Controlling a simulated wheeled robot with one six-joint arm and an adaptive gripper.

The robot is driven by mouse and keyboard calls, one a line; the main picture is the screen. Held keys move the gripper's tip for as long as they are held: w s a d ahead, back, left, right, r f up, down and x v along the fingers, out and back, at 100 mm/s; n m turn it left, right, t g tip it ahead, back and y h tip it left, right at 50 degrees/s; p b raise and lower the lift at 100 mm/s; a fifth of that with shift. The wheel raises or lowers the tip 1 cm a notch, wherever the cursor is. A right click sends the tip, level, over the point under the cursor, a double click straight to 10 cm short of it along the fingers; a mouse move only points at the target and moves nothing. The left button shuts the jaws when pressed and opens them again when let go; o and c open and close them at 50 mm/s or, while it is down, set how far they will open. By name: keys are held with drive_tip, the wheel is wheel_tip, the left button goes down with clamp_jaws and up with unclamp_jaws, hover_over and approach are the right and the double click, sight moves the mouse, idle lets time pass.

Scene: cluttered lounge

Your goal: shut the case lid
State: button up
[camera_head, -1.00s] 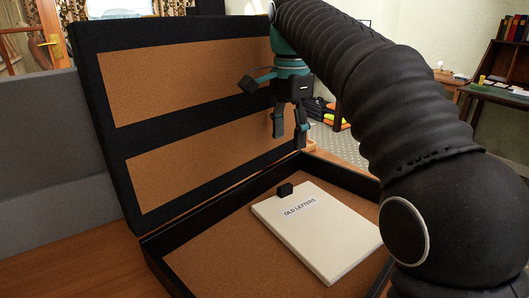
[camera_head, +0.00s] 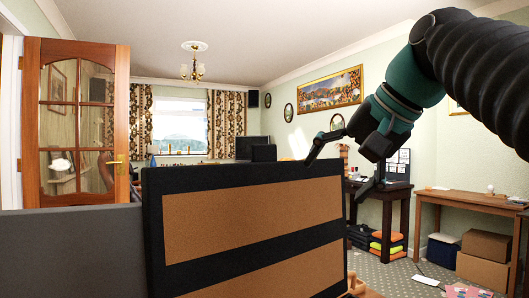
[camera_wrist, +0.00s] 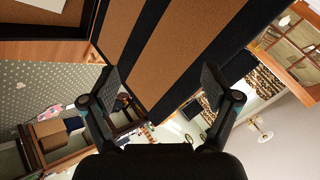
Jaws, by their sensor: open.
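The case lid (camera_head: 250,215) stands upright and open in the head view, with brown panels and black borders. My gripper (camera_head: 342,172) is open at the lid's upper right corner. One finger is over the top edge and the other is just right of the side edge. In the wrist view my open gripper (camera_wrist: 161,80) has the lid (camera_wrist: 175,45) running across the space between its fingers. I cannot tell whether a finger touches it. The case base (camera_wrist: 60,28) shows at the wrist view's upper left, with part of a pale item in it. The base is hidden in the head view.
A grey panel (camera_head: 75,250) stands left of the lid. A glazed wooden door (camera_head: 75,125) is behind it. A dark table (camera_head: 385,192) and a wooden desk (camera_head: 470,203) with boxes (camera_head: 483,258) are at the right. Patterned carpet lies between.

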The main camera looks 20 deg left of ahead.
sight(266, 149)
drive_tip(key=s+a+r+n+t+y, duration=0.15)
drive_tip(key=a+r+n+y, duration=0.3)
drive_tip(key=r+n, duration=0.55)
drive_tip(key=shift+n, duration=0.8)
drive_tip(key=x, duration=0.9)
drive_tip(key=d+f+x, duration=0.1)
drive_tip(key=x, duration=0.3)
drive_tip(key=shift+w+a+f, duration=0.25)
drive_tip(key=shift+w+a, duration=0.1)
drive_tip(key=shift+w, duration=0.15)
drive_tip(key=shift+c, duration=0.2)
